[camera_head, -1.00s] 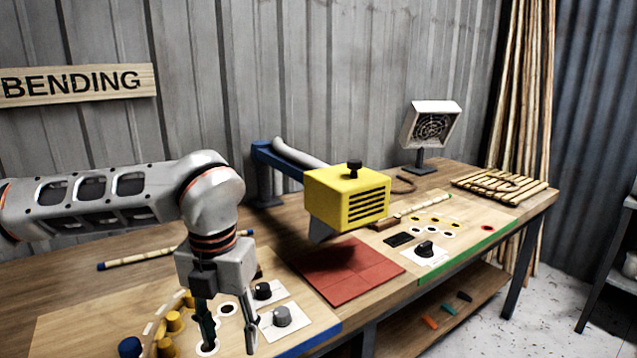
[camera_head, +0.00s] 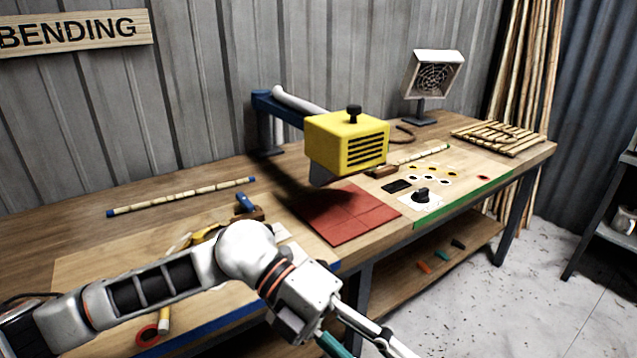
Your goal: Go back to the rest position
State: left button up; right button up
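My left arm (camera_head: 150,283) comes in from the left and crosses the front of the workbench (camera_head: 60,232). Its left gripper (camera_head: 365,343) points down and to the right, past the bench's front edge, near the bottom of the picture. Its two fingers stand apart and I see nothing held between them; the fingertips are cut off or close to the frame edge. My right gripper is not in view.
A yellow box-shaped machine (camera_head: 345,143) on a blue arm hangs over a red mat (camera_head: 352,212). A rattan pole (camera_head: 180,197) lies at the back left. A fan heater (camera_head: 434,76) stands at the far right. Floor (camera_head: 500,290) shows right of the bench.

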pick_arm(q)
notch_tip(320, 180, up, 4)
jog(key=d+n+h, duration=0.2)
jog(key=d+h, duration=0.1)
jog(key=h, duration=0.2)
jog(key=w+a+r+n+t+h, duration=0.2)
jog(key=w+a+n+t+h, duration=0.1)
jog(key=w+n+t+h, duration=0.55)
jog(key=w+a+f+n+t+y, duration=0.8)
jog(key=a+f+n+t+y, duration=0.3)
jog(key=n+t, duration=0.5)
jog(key=s+a+f+n+g+y, duration=0.15)
jog(key=a+f+n+y, duration=0.3)
jog(key=f, duration=0.55)
jog(key=s+a+f+n+g+y, duration=0.15)
jog(key=a+f+n+y, duration=0.35)
jog(key=f, duration=0.6)
jog(key=s+a+f+g+y, duration=0.1)
jog(key=s+a+f, duration=0.3)
jog(key=s+f, duration=0.2)
jog(key=s+a+f+n+g+y, duration=0.1)
jog(key=s+a+f+g, duration=0.1)
jog(key=s+a+f, duration=0.2)
notch_tip(320, 180, down, 3)
jog(key=shift+s+a, duration=0.2)
jog(key=shift+s, duration=1)
